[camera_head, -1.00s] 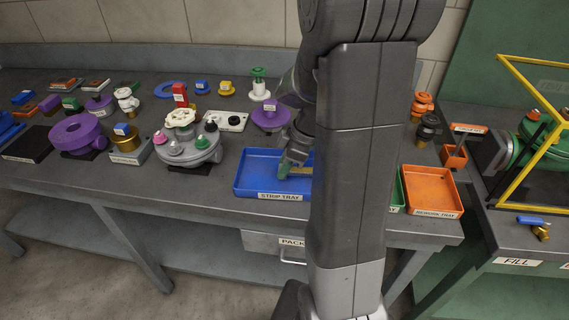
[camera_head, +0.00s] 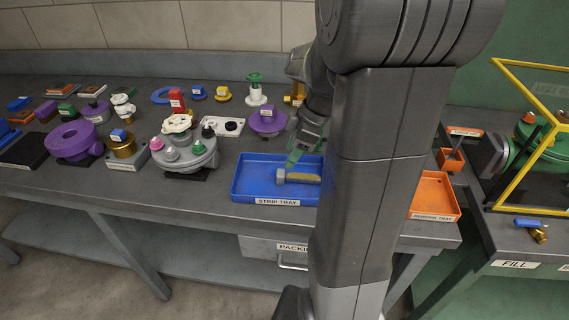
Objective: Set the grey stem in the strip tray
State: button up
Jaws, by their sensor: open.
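The strip tray (camera_head: 250,190) is the blue, labelled tray at the front of the bench. A small piece with a grey end and a tan-gold bar, which looks like the grey stem (camera_head: 299,178), lies on its side on the tray floor, towards the right. My gripper (camera_head: 296,158) has greenish fingers and is open. It is just above and behind the stem, apparently apart from it. My arm hides the right end of the tray.
An orange tray (camera_head: 436,190) is right of my arm. A grey valve body (camera_head: 186,153) and a purple flanged part (camera_head: 267,122) stand left of and behind the strip tray. A yellow frame (camera_head: 515,142) stands at the far right.

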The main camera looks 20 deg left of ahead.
aim_at(280, 172)
jog(key=shift+v, duration=2.4)
jog(key=shift+a+f, duration=0.1)
jog(key=shift+f, duration=0.05)
jog(key=x, duration=1.2)
jog(key=shift+r, duration=1.75)
jog(key=shift+f, duration=0.1)
